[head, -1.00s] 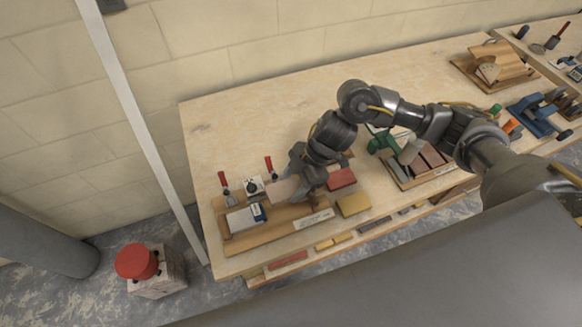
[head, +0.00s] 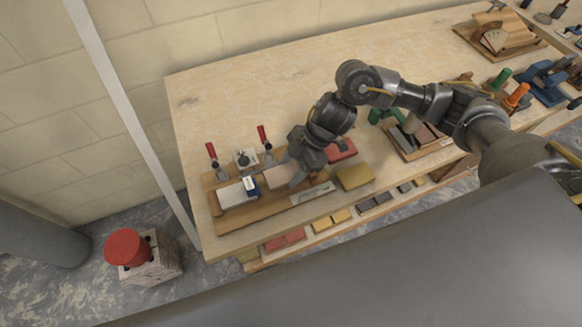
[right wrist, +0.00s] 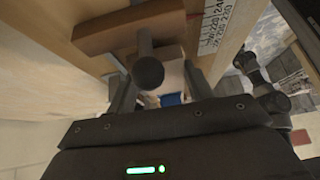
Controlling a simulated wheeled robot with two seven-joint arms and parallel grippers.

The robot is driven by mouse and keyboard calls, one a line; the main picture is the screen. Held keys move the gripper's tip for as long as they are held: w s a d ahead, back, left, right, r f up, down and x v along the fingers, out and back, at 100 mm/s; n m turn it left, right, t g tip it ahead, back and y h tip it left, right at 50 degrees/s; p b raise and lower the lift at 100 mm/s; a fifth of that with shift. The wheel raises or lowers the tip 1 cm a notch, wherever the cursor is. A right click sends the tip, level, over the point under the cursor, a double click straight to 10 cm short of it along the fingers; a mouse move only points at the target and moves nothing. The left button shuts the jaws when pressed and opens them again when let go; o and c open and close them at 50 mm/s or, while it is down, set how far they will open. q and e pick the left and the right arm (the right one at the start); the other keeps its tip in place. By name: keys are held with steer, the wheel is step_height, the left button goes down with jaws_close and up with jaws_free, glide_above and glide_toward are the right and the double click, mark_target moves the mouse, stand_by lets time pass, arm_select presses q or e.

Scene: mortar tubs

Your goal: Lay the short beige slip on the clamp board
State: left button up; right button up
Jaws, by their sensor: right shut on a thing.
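The clamp board (head: 237,220) is a wooden board at the left front corner of the bench. It carries two red-handled clamps (head: 213,158) and a white block with a blue end (head: 236,193). The short beige slip (head: 279,178) is at the board's right half, beside the blue end. My right gripper (head: 291,178) is shut on the slip; the fingers hide part of it. In the right wrist view the slip (right wrist: 170,74) shows between the fingers (right wrist: 160,92), with blue just beyond. I cannot tell whether the slip touches the board. My left gripper is not in view.
A yellow block (head: 354,177) and a red block (head: 341,150) lie right of the board. A wooden tray of dark slips (head: 425,142) stands further right. Coloured pieces sit on a shelf below the front edge. The bench's back left is clear.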

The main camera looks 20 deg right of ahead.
stand_by(0.3)
steer(key=shift+f, duration=0.15)
steer(key=shift+f, duration=0.4)
steer(key=shift+s+f+b, duration=0.15)
steer(key=shift+b, duration=0.2)
